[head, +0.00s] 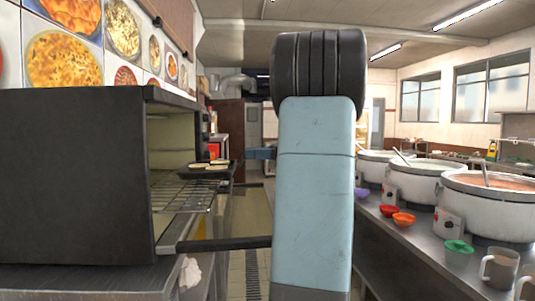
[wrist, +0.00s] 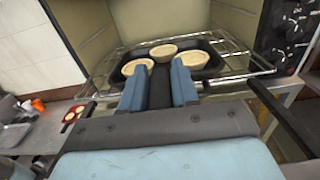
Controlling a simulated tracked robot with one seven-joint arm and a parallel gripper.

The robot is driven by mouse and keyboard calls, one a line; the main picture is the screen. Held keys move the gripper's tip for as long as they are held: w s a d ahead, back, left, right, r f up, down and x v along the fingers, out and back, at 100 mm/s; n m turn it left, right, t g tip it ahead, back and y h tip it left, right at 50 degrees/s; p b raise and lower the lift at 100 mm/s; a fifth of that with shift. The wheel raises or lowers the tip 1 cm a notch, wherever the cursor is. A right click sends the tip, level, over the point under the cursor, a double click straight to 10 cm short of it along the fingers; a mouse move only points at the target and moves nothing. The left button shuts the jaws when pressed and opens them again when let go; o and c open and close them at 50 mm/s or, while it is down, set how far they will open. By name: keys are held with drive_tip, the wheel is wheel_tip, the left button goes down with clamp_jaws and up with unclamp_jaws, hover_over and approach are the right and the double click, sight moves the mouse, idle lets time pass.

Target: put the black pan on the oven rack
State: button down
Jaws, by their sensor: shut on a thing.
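The black pan (head: 222,170) is at the mouth of the open oven, with pale round crusts in it. In the wrist view the pan (wrist: 205,62) holds three of these crusts (wrist: 163,52). My gripper (wrist: 159,88) is shut on the pan's dark handle (wrist: 160,82); in the head view it shows partly (head: 262,153) behind my arm. The oven rack (head: 182,194) is a wire grid partly pulled out of the oven. In the wrist view the rack (wrist: 236,53) shows around the pan. The pan is over the rack's outer part; I cannot tell whether it touches.
The dark oven (head: 75,180) stands at the left, with its door bar (head: 225,243) sticking out low in front. Large stockpots (head: 490,205) and small coloured bowls (head: 404,218) line the right counter. Mugs (head: 498,268) stand nearest. An aisle runs between.

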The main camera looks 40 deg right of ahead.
sight(208, 165)
drive_tip(key=x, duration=0.4)
drive_tip(key=f+x, duration=0.1)
drive_tip(key=x, duration=0.8)
drive_tip(key=shift+w+a+f, duration=0.15)
drive_tip(key=shift+a, duration=0.1)
drive_tip(key=shift+f, duration=1.1)
drive_tip(key=c, duration=0.8)
unclamp_jaws()
drive_tip(key=v, duration=1.4)
drive_tip(key=shift+w, duration=0.1)
